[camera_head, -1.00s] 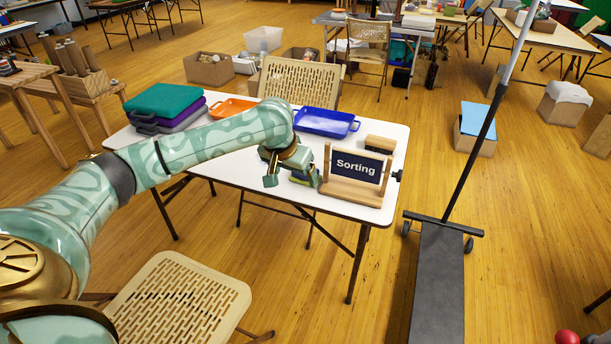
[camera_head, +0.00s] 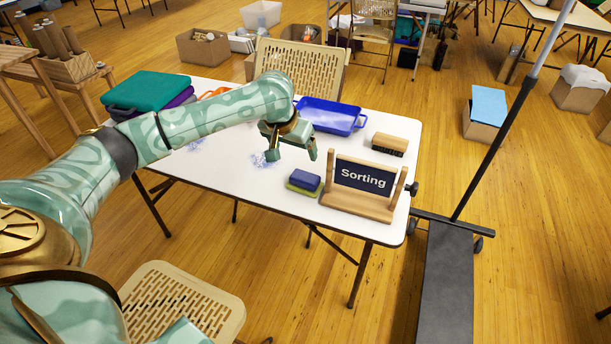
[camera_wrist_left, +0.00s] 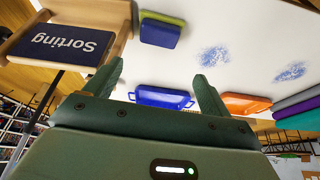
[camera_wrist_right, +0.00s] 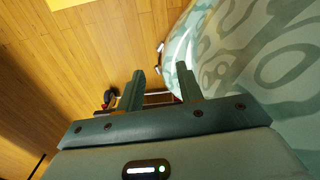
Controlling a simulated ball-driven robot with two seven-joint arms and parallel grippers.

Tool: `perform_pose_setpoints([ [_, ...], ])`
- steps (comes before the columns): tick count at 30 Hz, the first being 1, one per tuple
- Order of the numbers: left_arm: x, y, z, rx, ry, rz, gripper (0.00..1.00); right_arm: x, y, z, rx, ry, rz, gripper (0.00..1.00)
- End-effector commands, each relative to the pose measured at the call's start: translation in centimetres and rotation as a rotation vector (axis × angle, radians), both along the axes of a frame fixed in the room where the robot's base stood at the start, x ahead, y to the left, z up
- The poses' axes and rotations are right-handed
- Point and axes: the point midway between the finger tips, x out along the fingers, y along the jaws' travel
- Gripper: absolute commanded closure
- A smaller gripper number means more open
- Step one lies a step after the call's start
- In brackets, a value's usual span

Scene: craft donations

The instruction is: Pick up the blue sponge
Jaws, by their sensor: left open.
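The blue sponge (camera_head: 305,179) lies on top of a green sponge (camera_head: 301,189) on the white table, left of the Sorting sign. In the left wrist view the blue sponge (camera_wrist_left: 159,33) is at the top, with the green one beside it. My left gripper (camera_head: 291,157) is open and empty above the table, just behind and a little left of the sponges, apart from them. Its two fingers (camera_wrist_left: 160,88) show spread in the left wrist view. My right gripper (camera_wrist_right: 160,85) shows only in its own wrist view, fingers apart and empty, above the wooden floor.
The Sorting sign (camera_head: 362,185) stands right of the sponges. A brush (camera_head: 389,144) and a blue tray (camera_head: 331,116) are behind. Blue smudges (camera_head: 262,159) mark the tabletop (camera_head: 245,187).

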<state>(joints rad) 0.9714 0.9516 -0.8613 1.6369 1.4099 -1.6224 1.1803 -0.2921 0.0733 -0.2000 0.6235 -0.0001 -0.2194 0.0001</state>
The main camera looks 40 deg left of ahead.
Motion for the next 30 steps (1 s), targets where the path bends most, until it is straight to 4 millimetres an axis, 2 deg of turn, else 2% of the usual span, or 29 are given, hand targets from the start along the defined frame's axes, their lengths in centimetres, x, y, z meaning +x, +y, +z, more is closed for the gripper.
perform_pose_setpoints([
  [1, 0.4, 0.0, -1.9, -0.002, 0.008, 0.001, 0.17, -0.7, -0.1, -1.1, -0.002, 0.014, 0.001, 0.64],
  [3, 1.1, 0.1, -3.8, -0.001, 0.010, 0.000, 0.17, -1.5, -0.3, -2.3, -0.004, 0.031, 0.002, 0.64],
  [9, 2.8, 0.4, -8.2, -0.001, 0.010, 0.000, 0.17, -3.5, -0.9, -4.8, -0.012, 0.073, 0.005, 0.64],
  [12, 3.4, 0.5, -9.2, 0.001, 0.006, -0.001, 0.17, -3.7, -0.9, -5.5, -0.012, 0.078, 0.005, 0.64],
  [19, 3.9, 0.5, -10.2, 0.001, 0.004, -0.001, 0.17, -3.8, -0.9, -6.2, -0.011, 0.082, 0.005, 0.64],
  [27, 5.0, 0.6, -14.4, 0.000, 0.009, -0.001, 0.17, -5.5, -0.5, -9.4, -0.006, 0.123, 0.003, 0.64],
  [30, 5.3, 0.6, -14.8, 0.001, 0.005, -0.001, 0.17, -5.5, -0.2, -9.7, -0.003, 0.126, 0.002, 0.64],
])
